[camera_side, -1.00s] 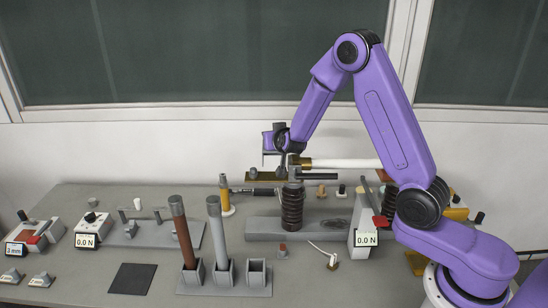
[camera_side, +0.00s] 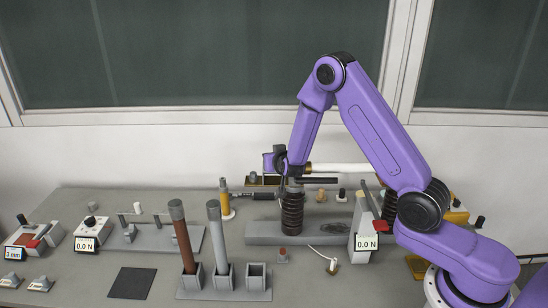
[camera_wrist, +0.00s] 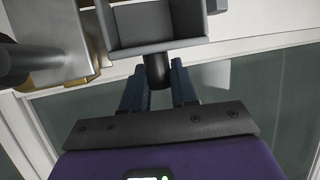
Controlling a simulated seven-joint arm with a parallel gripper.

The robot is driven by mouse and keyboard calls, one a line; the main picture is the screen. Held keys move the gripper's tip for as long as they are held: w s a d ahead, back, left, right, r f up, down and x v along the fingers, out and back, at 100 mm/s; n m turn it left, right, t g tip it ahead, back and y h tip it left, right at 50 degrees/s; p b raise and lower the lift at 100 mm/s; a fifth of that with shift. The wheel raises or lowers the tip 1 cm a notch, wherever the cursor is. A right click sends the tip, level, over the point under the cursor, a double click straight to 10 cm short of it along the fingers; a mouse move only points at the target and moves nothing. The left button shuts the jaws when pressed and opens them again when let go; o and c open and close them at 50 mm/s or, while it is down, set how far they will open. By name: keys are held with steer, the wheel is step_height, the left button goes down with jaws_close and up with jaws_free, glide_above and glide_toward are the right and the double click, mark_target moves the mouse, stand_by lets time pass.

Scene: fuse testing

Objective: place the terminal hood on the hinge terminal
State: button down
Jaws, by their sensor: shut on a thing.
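In the wrist view, the terminal hood (camera_wrist: 155,30) looks like a grey, open box with a dark knob. My gripper (camera_wrist: 157,78) has its two blue fingers shut on this knob. In the side view, my gripper (camera_side: 287,172) is low above the top of the left dark ribbed insulator (camera_side: 292,210), by the left end of a white tube (camera_side: 342,168). The hinge terminal seems to be there, but the gripper and hood hide most of it. I cannot tell whether the hood touches it. A grey block with brass-coloured parts (camera_wrist: 50,35) lies left of the hood in the wrist view.
A dark bar (camera_side: 317,180) sticks out right of the insulator. A yellow-and-white post (camera_side: 225,198) stands left of it.

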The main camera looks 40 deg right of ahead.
steer(key=c, duration=0.9)
jaws_free()
steer(key=shift+o, duration=0.2)
